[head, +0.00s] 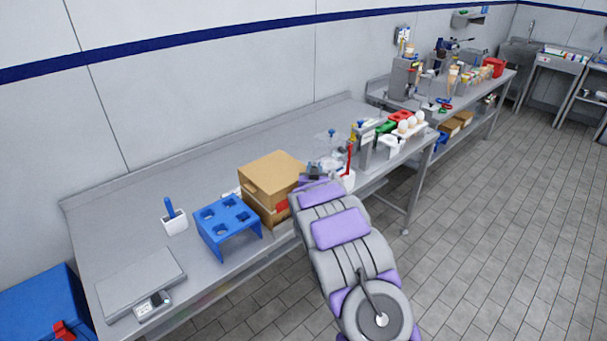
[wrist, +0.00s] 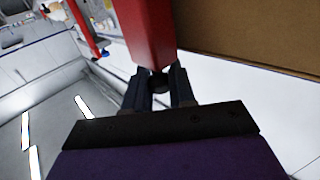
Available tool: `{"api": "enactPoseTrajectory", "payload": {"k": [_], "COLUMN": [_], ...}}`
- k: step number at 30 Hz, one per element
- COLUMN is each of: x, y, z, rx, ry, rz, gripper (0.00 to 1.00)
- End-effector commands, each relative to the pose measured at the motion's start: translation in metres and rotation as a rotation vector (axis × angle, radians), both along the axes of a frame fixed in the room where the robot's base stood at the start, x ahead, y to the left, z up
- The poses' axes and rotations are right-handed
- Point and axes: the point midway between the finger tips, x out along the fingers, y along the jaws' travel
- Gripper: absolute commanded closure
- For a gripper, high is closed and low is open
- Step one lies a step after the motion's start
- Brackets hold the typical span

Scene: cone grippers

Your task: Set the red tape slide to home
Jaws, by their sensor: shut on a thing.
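The red tape slide (wrist: 147,28) is a long red block at the top middle of the wrist view, close beside the cardboard box (wrist: 255,30). My gripper (wrist: 159,82) is shut on a small dark rounded part at the near end of this red block. The fingers partly cover that part. In the head view a bit of red (head: 282,206) shows low on the cardboard box (head: 270,178), beside my arm. My arm hides most of that spot, and the fingertips cannot be made out there. The home position cannot be told from these views.
A blue rack with holes (head: 228,222), a white holder with a blue handle (head: 173,216) and a scale (head: 142,283) stand left of the box on the steel table (head: 120,215). A red upright (head: 348,160) and several small items stand to the right. The floor at right is clear.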

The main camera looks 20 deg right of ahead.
Motion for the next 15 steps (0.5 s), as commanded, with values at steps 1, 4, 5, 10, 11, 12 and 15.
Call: {"api": "enactPoseTrajectory", "payload": {"k": [1,4,5,10,11,12,15], "x": [0.0014,0.0026,0.0029,0.0035,0.0034,0.0035,0.0036], "y": [-0.0033,-0.0064,-0.0069,-0.0069,-0.0070,-0.0073,-0.0078], "z": [0.0011,0.0004,0.0002,0.0003,0.0002,0.0002,0.0003], "rx": [-0.001,-0.001,-0.001,-0.001,-0.001,-0.001,0.000], "ry": [-0.002,0.000,0.000,0.000,0.000,0.000,-0.001], "rz": [0.000,0.001,0.001,0.001,0.001,0.001,0.001], "gripper": [1.00,1.00,1.00,1.00,1.00,1.00,0.71]}}
